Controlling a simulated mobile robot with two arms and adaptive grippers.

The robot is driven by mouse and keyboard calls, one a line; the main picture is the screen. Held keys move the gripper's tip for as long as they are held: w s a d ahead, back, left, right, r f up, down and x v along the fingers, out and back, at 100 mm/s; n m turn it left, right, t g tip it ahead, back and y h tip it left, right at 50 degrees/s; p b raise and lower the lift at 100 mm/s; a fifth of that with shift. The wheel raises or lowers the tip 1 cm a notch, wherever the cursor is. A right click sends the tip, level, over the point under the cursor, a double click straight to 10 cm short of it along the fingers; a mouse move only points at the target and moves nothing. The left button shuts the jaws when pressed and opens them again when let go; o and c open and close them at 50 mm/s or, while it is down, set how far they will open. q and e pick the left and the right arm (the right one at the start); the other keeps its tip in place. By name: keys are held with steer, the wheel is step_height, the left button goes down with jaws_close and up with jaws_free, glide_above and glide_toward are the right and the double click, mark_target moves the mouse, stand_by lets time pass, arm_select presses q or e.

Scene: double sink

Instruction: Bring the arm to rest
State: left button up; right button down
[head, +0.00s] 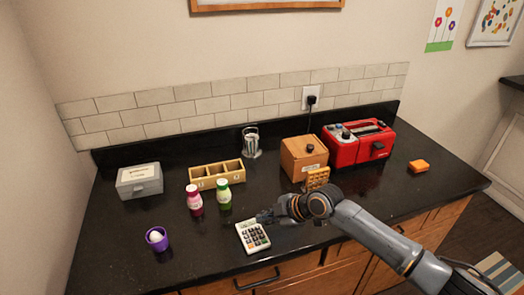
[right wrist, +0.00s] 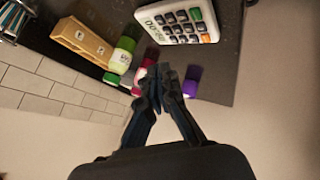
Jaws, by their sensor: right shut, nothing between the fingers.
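My right arm comes in from the lower right in the head view. Its gripper (head: 268,216) is shut and empty, and appears above the counter just over the top right corner of the calculator (head: 253,237). In the right wrist view the gripper's fingers (right wrist: 160,74) are together with nothing between them. The calculator (right wrist: 178,22) lies beyond the fingertips there. I cannot tell how high the gripper is above the counter. My left gripper is not in view.
A green bottle (head: 224,195) and a pink bottle (head: 194,200) stand left of the gripper. A waffle (head: 317,179) leans by the brown box (head: 303,156). The counter's left front is mostly bare.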

steer(key=s+a+f+m, duration=0.1)
steer(key=s+f+m, duration=0.1)
steer(key=s, duration=0.5)
steer(key=s+a+f+m, duration=0.1)
steer(key=s+f+m, duration=0.2)
steer(key=s, duration=0.5)
steer(key=s+d+f+m+g+h, duration=0.15)
steer(key=s+d+m+h, duration=0.65)
steer(key=s+d+m, duration=0.95)
steer(key=s+d+f+n+b, duration=0.2)
steer(key=f, duration=1.2)
steer(key=s+d+f+n+b, duration=0.1)
steer(key=d+f+n+b, duration=0.1)
steer(key=f, duration=1.3)
steer(key=s+d+f+g+b, duration=0.2)
steer(key=s+d+f+b, duration=0.1)
steer(key=s+f, duration=1.4)
step_height(320, 180, down, 4)
steer(key=shift+s+r+b, duration=0.1)
steer(key=shift+s+b, duration=0.1)
steer(key=shift+b, duration=0.1)
